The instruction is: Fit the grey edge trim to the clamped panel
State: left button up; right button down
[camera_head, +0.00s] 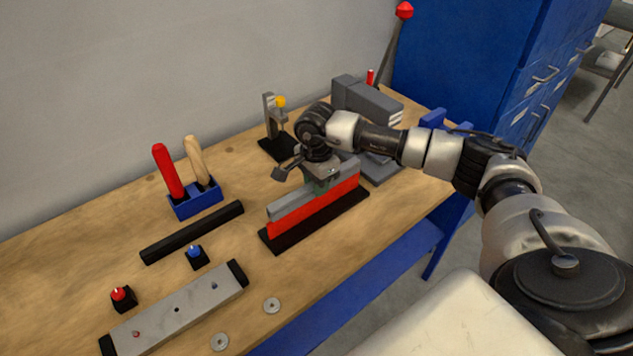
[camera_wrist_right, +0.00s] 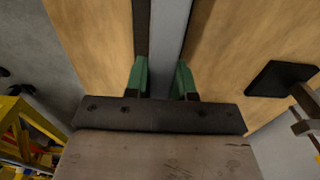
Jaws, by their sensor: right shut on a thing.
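The red panel (camera_head: 318,206) stands upright in a long black base (camera_head: 275,246) on the wooden bench. The grey edge trim (camera_head: 290,203) is a long bar lying along the panel's top edge in the head view. I cannot tell whether it is seated or just above. My right gripper (camera_head: 320,185) is shut on the trim near its middle. In the right wrist view the trim (camera_wrist_right: 170,45) runs between the green fingertips of that gripper (camera_wrist_right: 161,80). It hides the panel below, and the dark base shows beside it. My left gripper is not in view.
A stand with a yellow knob (camera_head: 280,102) and a grey vise (camera_head: 370,100) stand behind. Left are a blue holder with two handles (camera_head: 195,205), a black bar (camera_head: 193,232) and a grey plate (camera_head: 175,312). Washers (camera_head: 272,305) lie near the front edge.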

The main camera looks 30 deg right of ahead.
jog(key=shift+f+b, duration=1.2)
jog(key=shift+f, duration=0.3)
jog(key=c, duration=0.9)
grip_release()
jog(key=shift+o, duration=0.2)
notch_tip(320, 180, up, 9)
jog(key=shift+r+b, duration=0.15)
jog(key=shift+b, duration=0.9)
jog(key=shift+r, duration=0.75)
